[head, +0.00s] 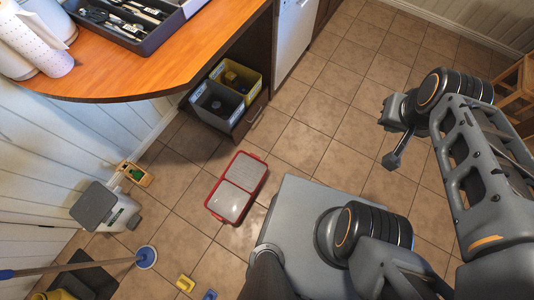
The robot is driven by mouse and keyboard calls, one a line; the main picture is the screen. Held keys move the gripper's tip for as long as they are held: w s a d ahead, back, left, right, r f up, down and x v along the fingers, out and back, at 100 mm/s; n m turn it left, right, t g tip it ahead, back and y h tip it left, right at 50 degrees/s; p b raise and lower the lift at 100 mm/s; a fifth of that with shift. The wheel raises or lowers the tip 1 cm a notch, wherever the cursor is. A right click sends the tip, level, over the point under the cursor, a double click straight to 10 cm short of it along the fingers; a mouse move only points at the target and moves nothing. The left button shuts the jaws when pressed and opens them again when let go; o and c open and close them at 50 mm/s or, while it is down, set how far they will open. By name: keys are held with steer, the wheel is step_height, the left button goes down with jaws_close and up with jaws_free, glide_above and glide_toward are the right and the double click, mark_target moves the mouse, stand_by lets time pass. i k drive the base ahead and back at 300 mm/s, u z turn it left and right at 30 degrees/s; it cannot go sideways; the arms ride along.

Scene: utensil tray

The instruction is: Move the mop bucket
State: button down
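A yellow object (62,294) at the bottom left corner, cut off by the frame edge, looks like the mop bucket. Most of it is out of view. It stands on or beside a dark mat (98,278). A mop with a blue handle end and a round blue-and-white head (146,257) lies across near it. My gripper (391,135) is raised over the tiled floor at the right, far from the bucket, with nothing visible in it. I cannot tell from this angle how far its fingers are apart.
A red-rimmed box (238,187) lies mid-floor in front of my base. A grey-lidded bin (104,206) stands by the left wall. Small yellow (185,283) and blue (210,295) items lie at the bottom. A wooden counter (150,75) overhangs an open drawer (250,118). Floor at centre right is clear.

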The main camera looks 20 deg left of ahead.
mark_target(231, 197)
steer(key=i, duration=2.25)
steer(key=u, duration=5.7)
steer(key=i, duration=0.5)
steer(key=u, duration=0.05)
